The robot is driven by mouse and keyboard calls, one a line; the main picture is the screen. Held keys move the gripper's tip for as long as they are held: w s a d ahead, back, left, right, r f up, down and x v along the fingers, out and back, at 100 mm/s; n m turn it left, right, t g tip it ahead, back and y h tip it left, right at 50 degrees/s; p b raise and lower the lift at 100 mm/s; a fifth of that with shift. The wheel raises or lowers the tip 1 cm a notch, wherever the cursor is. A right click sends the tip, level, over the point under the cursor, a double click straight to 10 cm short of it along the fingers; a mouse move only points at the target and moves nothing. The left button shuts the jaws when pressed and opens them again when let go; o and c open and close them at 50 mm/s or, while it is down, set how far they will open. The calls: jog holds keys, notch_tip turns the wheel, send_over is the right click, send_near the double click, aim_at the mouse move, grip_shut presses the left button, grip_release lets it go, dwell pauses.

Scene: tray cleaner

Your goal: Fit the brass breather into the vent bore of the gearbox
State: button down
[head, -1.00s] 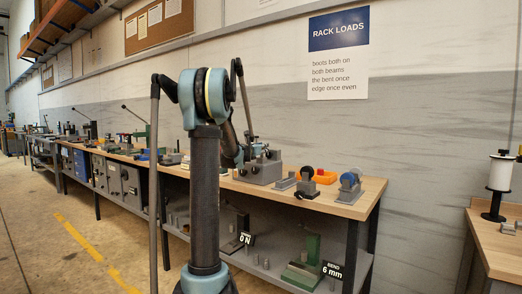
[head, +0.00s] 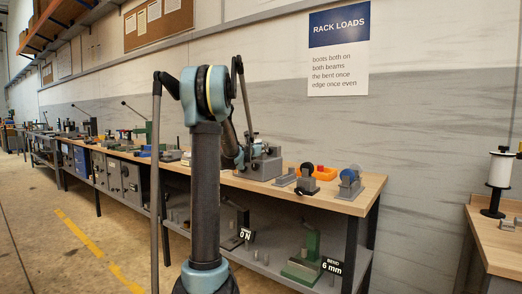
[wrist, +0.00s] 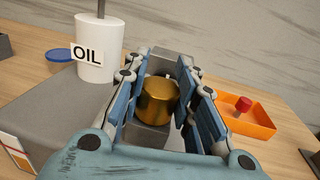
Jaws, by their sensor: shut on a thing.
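The brass breather (wrist: 158,100) is a short golden cylinder with a rounded upper edge. My gripper (wrist: 161,92) is shut on it, one blue-padded finger on each side, in the wrist view. A grey block (wrist: 172,62) shows directly behind and below the breather. A wider grey body (wrist: 55,118), seemingly the gearbox, lies to the left. In the head view a grey gearbox-like block (head: 262,168) stands on the bench. The vent bore is not visible; the breather and fingers may hide it. My gripper is mostly hidden behind my arm in the head view.
A white bottle marked OIL (wrist: 98,48) and a blue-lidded tub (wrist: 60,58) stand at the left. An orange tray (wrist: 232,118) with a red knob lies right. On the wooden bench (head: 345,205), grey stands with dark and blue wheels (head: 350,182) sit right of the block.

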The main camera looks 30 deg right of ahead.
jog(key=shift+f, duration=0.2)
jog(key=c, duration=1.1)
grip_release()
jog(key=v, duration=1.2)
jog(key=shift+w+a, duration=0.1)
jog(key=shift+w, duration=0.05)
